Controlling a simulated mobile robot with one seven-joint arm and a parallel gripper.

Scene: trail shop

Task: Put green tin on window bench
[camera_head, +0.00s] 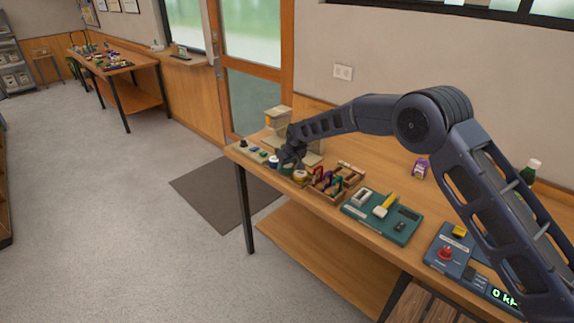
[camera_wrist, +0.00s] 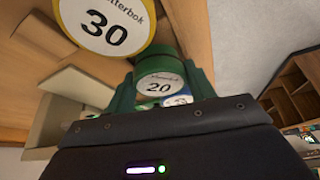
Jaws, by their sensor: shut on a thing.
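My gripper (camera_head: 290,158) reaches down at the far left end of the near wooden table (camera_head: 400,185). It is shut on a green tin (camera_head: 287,169), which is mostly hidden by the fingers in the head view. In the wrist view the green tin (camera_wrist: 158,65) shows a white round label reading 20, between the two fingers of my gripper (camera_wrist: 160,88). I cannot tell whether the tin is clear of the table. A long wooden bench (camera_head: 128,66) stands far off at the upper left, near a window; I cannot tell for sure that it is the window bench.
A yellow-rimmed tin (camera_wrist: 100,22) marked 30 is close beside the held tin. A wooden tray (camera_head: 345,172) with coloured carabiners and a teal device (camera_head: 382,217) stand to the right. Open grey floor (camera_head: 110,200) and a dark mat (camera_head: 222,195) lie left of the table.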

